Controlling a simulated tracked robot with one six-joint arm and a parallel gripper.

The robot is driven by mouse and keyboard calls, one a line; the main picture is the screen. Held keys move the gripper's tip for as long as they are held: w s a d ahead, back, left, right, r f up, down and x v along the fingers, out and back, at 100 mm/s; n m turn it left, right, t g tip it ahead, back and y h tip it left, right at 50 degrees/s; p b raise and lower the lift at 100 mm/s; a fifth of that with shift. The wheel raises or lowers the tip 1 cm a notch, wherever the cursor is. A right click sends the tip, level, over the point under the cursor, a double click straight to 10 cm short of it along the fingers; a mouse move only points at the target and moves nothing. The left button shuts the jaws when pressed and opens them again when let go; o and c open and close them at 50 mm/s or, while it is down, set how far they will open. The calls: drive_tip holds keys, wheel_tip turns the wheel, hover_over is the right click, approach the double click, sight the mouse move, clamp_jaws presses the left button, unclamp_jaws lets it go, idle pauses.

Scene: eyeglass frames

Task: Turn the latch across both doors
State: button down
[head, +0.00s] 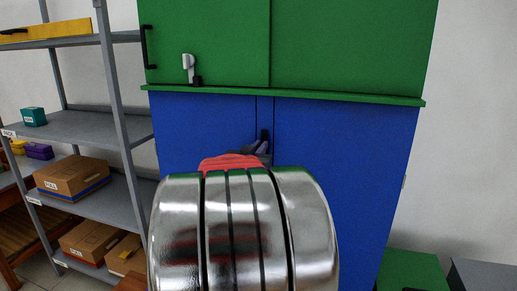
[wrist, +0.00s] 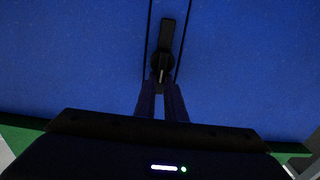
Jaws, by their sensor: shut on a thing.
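The blue cabinet has a left door (head: 205,122) and a right door (head: 345,150), with a narrow upright strip between them. A black latch (wrist: 166,36) with a round hub sits on this strip. Its long arm lies nearly along the strip, slightly tilted, not across the doors. The latch's upper part (head: 264,134) also shows in the head view. My gripper (wrist: 161,92) is shut on the latch's short end, just below the hub in the wrist view. In the head view my gripper (head: 261,149) is largely hidden behind my own arm.
A green cabinet (head: 350,45) with a ledge is above the blue doors; it has a black handle and a grey lever (head: 188,65). A grey shelf rack (head: 80,128) with boxes stands left. A green box (head: 410,270) stands at the lower right.

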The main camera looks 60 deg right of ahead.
drive_tip(key=m, duration=0.3)
drive_tip(key=s+m, duration=0.1)
drive_tip(key=m, duration=0.1)
drive_tip(key=s+f+m, duration=0.1)
drive_tip(key=m, duration=0.2)
drive_tip(key=shift+d+m, duration=0.3)
drive_tip(key=m, duration=0.4)
drive_tip(key=shift+s+f+m, duration=0.3)
drive_tip(key=shift+f, duration=0.1)
drive_tip(key=m, duration=0.2)
drive_tip(key=f+m, duration=0.1)
drive_tip(key=m, duration=0.1)
drive_tip(key=shift+s+m, duration=0.1)
drive_tip(key=shift+m, duration=0.3)
drive_tip(key=c, duration=1.8)
unclamp_jaws()
drive_tip(key=a, duration=0.4)
drive_tip(key=s+a, duration=0.1)
drive_tip(key=a, duration=0.8)
drive_tip(key=shift+s+a, duration=0.35)
drive_tip(key=shift+a, duration=0.05)
